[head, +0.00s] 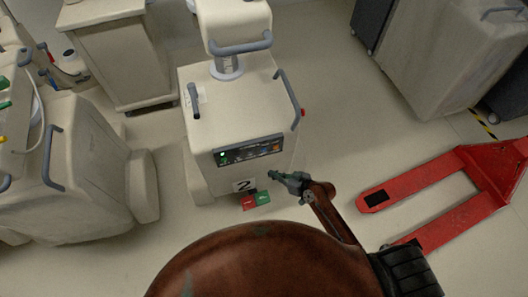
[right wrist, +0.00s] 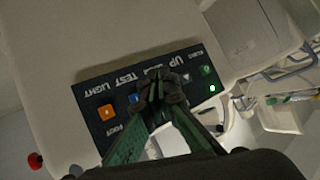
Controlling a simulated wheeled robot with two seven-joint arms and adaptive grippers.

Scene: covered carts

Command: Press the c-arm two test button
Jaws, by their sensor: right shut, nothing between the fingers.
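The c-arm cart marked 2 (head: 242,185) stands at the centre of the head view. Its dark button panel (head: 249,151) is on the near face. In the right wrist view the panel (right wrist: 97,133) appears upside down, with an orange button (right wrist: 106,113), a partly visible blue button (right wrist: 134,98) and a green button (right wrist: 207,70). The word TEST (right wrist: 129,76) is readable beside LIGHT. My right gripper (head: 271,176) is shut and empty, close in front of the panel. Its fingertips (right wrist: 154,77) cover the panel's middle; contact cannot be told. My left gripper is out of view.
A red pallet jack (head: 440,195) lies on the floor at right. Floor between cart and jack is clear.

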